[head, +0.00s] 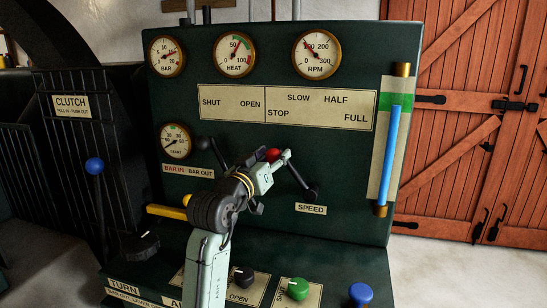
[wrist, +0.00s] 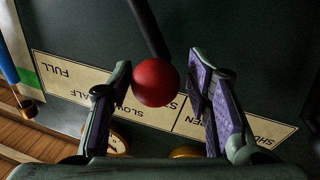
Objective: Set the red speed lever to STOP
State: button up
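The red ball knob (head: 273,155) of the speed lever shows at the end of my arm in the head view. Its dark rod runs down right to a pivot (head: 313,194) above the SPEED label (head: 311,209), so the lever leans up and left. The word STOP (head: 278,112) is on the plate above the knob. In the wrist view the red knob (wrist: 156,83) is between the two fingers of my gripper (wrist: 160,68). The fingers are open. The left finger is close to the knob; a clear gap shows at the right finger.
A dark knob lever (head: 203,143) stands left of my gripper. A yellow bar (head: 166,211) sticks out at left, and a blue-knobbed clutch lever (head: 95,165) is farther left. A green knob (head: 298,288) and a blue knob (head: 361,294) are below. A blue gauge tube (head: 391,150) is at right.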

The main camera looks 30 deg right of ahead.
jog(key=shift+o, duration=0.6)
jog(key=shift+s, duration=0.1)
jog(key=r+v, duration=0.1)
jog(key=v, duration=1)
jog(key=shift+s+a+f, duration=0.2)
jog(key=shift+a+f, duration=0.2)
jog(key=shift+f, duration=0.05)
